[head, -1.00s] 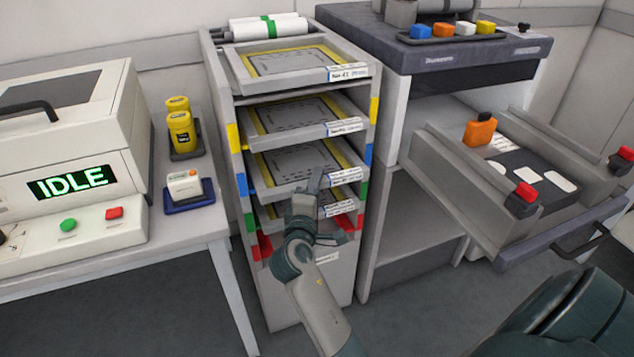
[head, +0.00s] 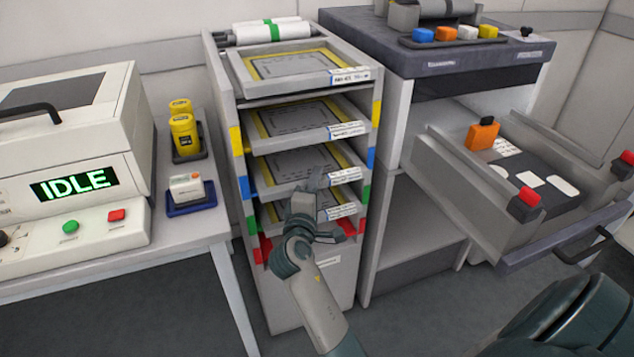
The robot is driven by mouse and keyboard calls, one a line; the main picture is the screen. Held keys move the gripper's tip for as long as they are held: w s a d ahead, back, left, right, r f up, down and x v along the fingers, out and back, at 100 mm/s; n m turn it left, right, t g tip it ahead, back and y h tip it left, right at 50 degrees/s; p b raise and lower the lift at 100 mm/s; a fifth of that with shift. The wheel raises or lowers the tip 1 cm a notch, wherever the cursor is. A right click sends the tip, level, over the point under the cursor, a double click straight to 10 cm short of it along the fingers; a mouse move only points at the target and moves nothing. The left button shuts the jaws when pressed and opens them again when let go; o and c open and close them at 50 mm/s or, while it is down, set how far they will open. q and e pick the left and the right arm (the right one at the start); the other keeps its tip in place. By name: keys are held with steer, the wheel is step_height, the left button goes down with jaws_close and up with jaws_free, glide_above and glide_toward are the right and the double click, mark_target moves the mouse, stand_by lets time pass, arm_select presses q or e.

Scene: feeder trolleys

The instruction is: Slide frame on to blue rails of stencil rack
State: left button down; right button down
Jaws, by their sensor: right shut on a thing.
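The stencil rack (head: 222,100) stands in the middle with yellow, blue, green and red markers down its front posts. The blue rail markers show at left (head: 243,187) and right (head: 371,158). A grey stencil frame (head: 285,186) with a yellow inner border lies level with them, mostly inside the rack. My right gripper (head: 320,186) is at this frame's front edge and is shut on it. The fingers hide part of that edge, and the contact is small in view. Another frame (head: 272,226) lies just below, partly behind the gripper. My left gripper is out of view.
Other frames are at the yellow markers (head: 262,146) and on the rack's top (head: 245,85). A cabinet with an open drawer (head: 455,190) juts out at right. A table (head: 190,238) with a machine reading IDLE (head: 110,150) and yellow jars (head: 184,135) stands at left.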

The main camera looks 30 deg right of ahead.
steer(key=shift+w+d, duration=0.1)
steer(key=shift+w, duration=0.3)
steer(key=shift+c, duration=2.3)
jaws_free()
steer(key=shift+r, duration=0.15)
steer(key=shift+r+p, duration=0.4)
steer(key=shift+p, duration=0.15)
steer(key=shift+s, duration=0.1)
steer(key=v, duration=0.8)
steer(key=shift+p, duration=0.3)
